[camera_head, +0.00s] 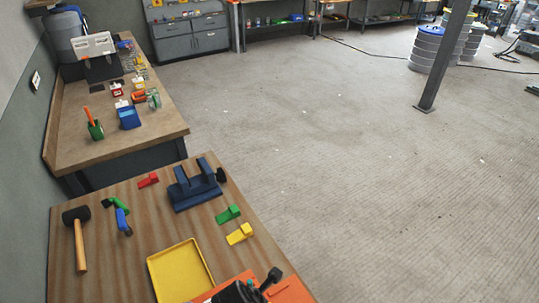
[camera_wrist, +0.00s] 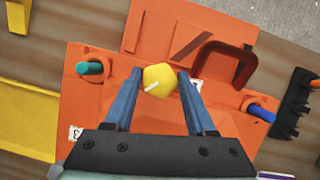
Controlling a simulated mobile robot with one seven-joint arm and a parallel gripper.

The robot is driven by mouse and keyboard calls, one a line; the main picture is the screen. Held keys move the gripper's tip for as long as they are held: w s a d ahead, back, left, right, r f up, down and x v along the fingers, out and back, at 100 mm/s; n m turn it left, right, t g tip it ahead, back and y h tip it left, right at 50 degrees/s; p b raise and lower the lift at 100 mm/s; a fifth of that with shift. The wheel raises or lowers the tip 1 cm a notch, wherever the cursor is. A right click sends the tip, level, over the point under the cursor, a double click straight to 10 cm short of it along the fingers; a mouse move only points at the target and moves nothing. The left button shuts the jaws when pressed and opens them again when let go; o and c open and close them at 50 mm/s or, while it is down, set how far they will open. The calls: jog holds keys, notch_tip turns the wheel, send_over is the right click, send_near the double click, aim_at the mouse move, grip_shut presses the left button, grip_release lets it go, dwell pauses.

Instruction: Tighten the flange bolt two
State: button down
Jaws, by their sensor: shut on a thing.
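An orange mould (camera_wrist: 110,110) fills the middle of the wrist view; a corner of it (camera_head: 292,290) shows at the bottom of the head view. A yellow bolt head (camera_wrist: 158,80) with a white mark stands at its middle. My gripper (camera_wrist: 159,74) is shut on the yellow bolt, one blue finger on each side. A teal bolt (camera_wrist: 89,69) is to the left, above a label reading 3. A blue bolt (camera_wrist: 262,113) is to the right. A white label beside the right finger is mostly hidden. In the head view the bolt is hidden behind my arm.
A yellow tray (camera_head: 181,270) lies beside the mould. A mallet (camera_head: 79,236), a blue vise-like holder (camera_head: 195,190) and small coloured blocks (camera_head: 239,234) are on the bench.

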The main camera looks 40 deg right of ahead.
jog(key=m+g, duration=0.1)
jog(key=m, duration=0.3)
jog(key=shift+g, duration=0.3)
jog(key=c, duration=0.5)
grip_release()
jog(key=b+v, duration=0.1)
jog(key=v, duration=1.2)
jog(key=shift+d+b, duration=0.1)
jog(key=shift+b, duration=0.25)
